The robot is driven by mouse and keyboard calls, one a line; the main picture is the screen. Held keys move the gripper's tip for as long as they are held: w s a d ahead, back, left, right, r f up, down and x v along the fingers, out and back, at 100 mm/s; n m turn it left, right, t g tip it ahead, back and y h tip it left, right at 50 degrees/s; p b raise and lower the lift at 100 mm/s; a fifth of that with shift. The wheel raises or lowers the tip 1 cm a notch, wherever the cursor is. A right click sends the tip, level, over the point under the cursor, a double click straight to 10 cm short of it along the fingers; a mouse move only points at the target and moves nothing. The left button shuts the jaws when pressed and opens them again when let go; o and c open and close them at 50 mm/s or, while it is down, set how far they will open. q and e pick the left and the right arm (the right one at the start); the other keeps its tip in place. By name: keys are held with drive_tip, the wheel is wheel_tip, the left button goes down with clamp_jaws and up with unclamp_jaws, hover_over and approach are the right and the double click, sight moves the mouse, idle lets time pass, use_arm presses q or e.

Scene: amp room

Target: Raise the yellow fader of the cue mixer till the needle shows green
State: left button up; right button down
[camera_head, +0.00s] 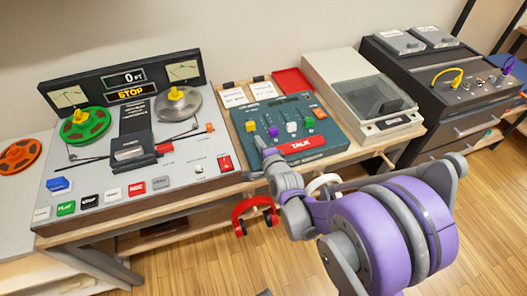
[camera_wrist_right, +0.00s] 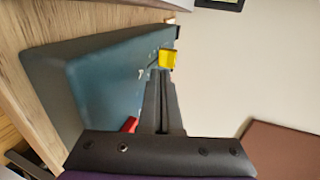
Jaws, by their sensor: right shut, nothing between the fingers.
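The cue mixer (camera_head: 322,138) is a teal sloped box on the bench, with yellow, purple, white and green caps. The yellow fader (camera_head: 250,127) is the leftmost cap; it also shows in the right wrist view (camera_wrist_right: 169,59). My right gripper (camera_head: 261,142) is shut and empty, its fingertips just below the yellow cap on the near side. In the right wrist view the fingertips (camera_wrist_right: 160,74) appear at or almost at the cap; I cannot tell whether they touch. The mixer's needle is too small to read. My left gripper is not in view.
A red TALK bar (camera_head: 302,145) lies along the mixer's near edge. A reel tape deck (camera_head: 210,150) stands left, a lidded turntable (camera_head: 385,124) right. Red headphones (camera_head: 240,220) hang below the bench edge. A black cabinet (camera_head: 420,80) with cables stands further right.

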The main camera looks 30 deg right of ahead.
sight(251, 127)
drive_tip(key=x, duration=0.2)
drive_tip(key=r+x, duration=0.1)
drive_tip(key=x, duration=0.2)
drive_tip(key=shift+w, duration=0.25)
drive_tip(key=shift+w+d+b, duration=0.2)
drive_tip(key=shift+w+b, duration=0.2)
drive_tip(key=shift+w, duration=0.45)
drive_tip(key=shift+s, duration=0.15)
